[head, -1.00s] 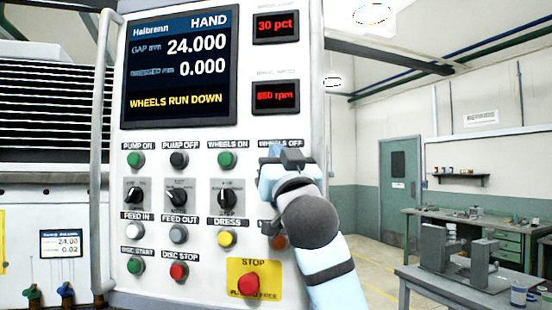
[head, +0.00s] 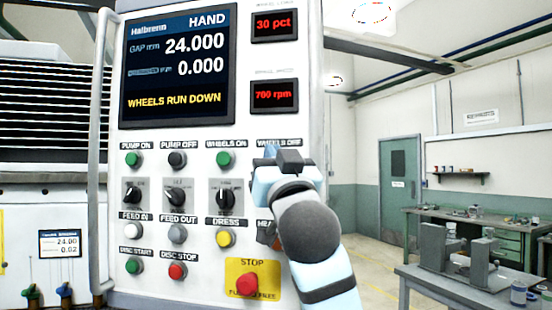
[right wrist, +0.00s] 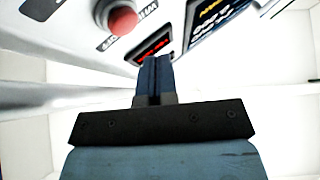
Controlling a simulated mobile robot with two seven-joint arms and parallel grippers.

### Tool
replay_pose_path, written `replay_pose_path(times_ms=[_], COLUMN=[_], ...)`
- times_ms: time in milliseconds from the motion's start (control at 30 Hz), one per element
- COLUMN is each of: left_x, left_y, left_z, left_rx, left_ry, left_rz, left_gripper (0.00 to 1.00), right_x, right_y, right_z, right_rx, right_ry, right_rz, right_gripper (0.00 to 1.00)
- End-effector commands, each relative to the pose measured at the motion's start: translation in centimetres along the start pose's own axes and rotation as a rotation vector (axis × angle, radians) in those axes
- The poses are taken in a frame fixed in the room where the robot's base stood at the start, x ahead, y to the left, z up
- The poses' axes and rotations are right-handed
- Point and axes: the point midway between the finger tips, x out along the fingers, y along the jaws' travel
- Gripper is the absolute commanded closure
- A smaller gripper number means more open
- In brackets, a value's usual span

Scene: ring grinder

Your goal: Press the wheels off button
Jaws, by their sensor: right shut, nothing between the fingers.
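The wheels off label (head: 279,142) is on the control panel (head: 205,300), in the row with the wheels on button (head: 226,159). In the head view my right gripper (head: 280,154) covers the spot below this label, so the button there is hidden. The right wrist view shows a red button (right wrist: 122,20), apparently wheels off, beside a red readout. The right gripper's fingers (right wrist: 154,72) are shut and empty there, and the button is apart from them in the picture. Contact cannot be told from the head view. My left gripper is not in view.
The screen (head: 178,65) reads HAND and WHEELS RUN DOWN. The speed readout (head: 274,95) shows about 700 rpm. The red stop button (head: 247,284) on its yellow plate is below left of my right arm. A workbench (head: 455,290) stands to the right.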

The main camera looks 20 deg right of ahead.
Motion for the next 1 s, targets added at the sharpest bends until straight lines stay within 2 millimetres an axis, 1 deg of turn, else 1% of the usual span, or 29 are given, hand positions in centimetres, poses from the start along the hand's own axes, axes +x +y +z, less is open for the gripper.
replay_pose_path(times_ms=[100, 300, 1000], left_x=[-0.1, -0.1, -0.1], left_y=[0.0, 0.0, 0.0], left_z=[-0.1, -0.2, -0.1], left_rx=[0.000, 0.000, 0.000], left_ry=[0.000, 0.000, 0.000], left_rz=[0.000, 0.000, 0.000], left_gripper=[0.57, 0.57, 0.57], right_x=[-0.8, -1.9, -2.0], right_y=[-0.7, -1.4, -1.4], right_z=[-0.7, -1.4, -1.4], right_rx=[0.001, 0.001, -0.001], right_ry=[0.002, 0.001, 0.000], right_rz=[-0.001, -0.001, 0.000], right_gripper=[1.00, 1.00, 1.00])
